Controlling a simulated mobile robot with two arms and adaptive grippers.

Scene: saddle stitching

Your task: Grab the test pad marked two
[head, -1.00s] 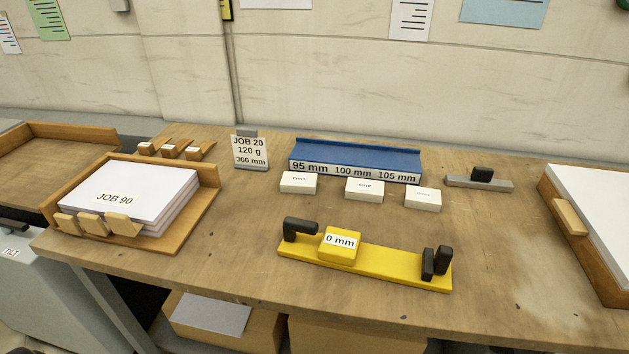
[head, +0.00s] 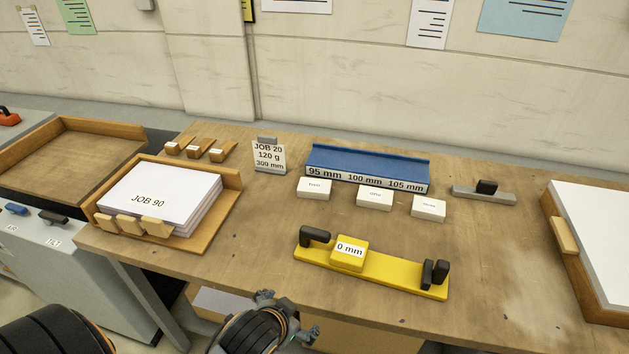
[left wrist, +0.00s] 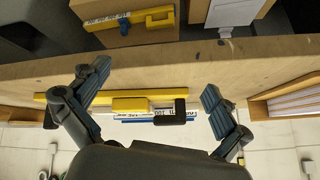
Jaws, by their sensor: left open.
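Three white pads stand in a row before the blue gauge bar: a left one (head: 314,188), a middle one (head: 374,196) and a right one (head: 428,207). Each has a tiny word on top; the left one's looks like "two", but the print is too small to be sure. My left gripper (head: 289,317) is open and empty at the table's front edge, below and in front of the pads and apart from them. It also shows in the left wrist view (left wrist: 155,85), fingers spread, where I cannot make out the pads. My right gripper is out of view.
A yellow "0 mm" fixture (head: 400,274) with black handles lies between my left gripper and the pads. The blue bar (head: 367,162) stands behind them. A JOB 90 paper tray (head: 214,218) is at left, a grey block (head: 483,194) at right. Bare table lies around the pads.

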